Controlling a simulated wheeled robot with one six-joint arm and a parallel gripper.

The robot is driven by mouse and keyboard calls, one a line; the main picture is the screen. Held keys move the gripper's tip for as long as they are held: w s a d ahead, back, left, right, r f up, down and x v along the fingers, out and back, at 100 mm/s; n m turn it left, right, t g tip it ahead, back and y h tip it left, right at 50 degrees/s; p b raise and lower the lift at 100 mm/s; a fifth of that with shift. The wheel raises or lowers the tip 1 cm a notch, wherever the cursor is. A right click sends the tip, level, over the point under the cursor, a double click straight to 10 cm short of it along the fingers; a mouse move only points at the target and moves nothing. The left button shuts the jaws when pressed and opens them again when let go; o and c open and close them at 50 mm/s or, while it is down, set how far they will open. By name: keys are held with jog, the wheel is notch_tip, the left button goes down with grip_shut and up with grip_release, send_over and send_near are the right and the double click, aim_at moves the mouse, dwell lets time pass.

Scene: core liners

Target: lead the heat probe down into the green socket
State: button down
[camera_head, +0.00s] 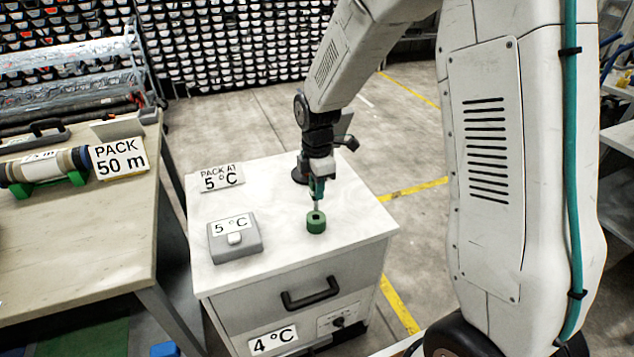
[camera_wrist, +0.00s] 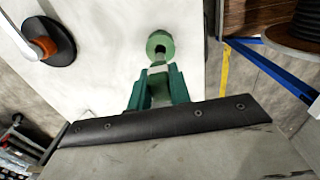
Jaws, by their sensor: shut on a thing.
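The green socket (camera_head: 316,222) is a short round block standing on the white cabinet top (camera_head: 270,205). In the wrist view the socket (camera_wrist: 153,38) shows a dark hole in its top. My gripper (camera_head: 317,186) points down above the socket. Its green fingers (camera_wrist: 158,86) are shut on the heat probe (camera_head: 316,205), a thin pale shaft whose lower end shows just over the socket's top. In the wrist view the pale probe (camera_wrist: 157,70) lies between the fingers, near the socket's rim. I cannot tell whether its tip is inside the hole.
A grey box marked 5 °C (camera_head: 235,242) sits left of the socket. A "PACK AT 5 °C" sign (camera_head: 220,178) stands behind it. A black round base with an orange part (camera_wrist: 46,47) is on the same top. A bench (camera_head: 80,230) stands left.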

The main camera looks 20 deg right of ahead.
aim_at(317, 210)
jog(key=shift+f, duration=2.15)
jog(key=c, duration=1.2)
grip_release()
notch_tip(317, 210, up, 8)
jog(key=shift+f, duration=0.15)
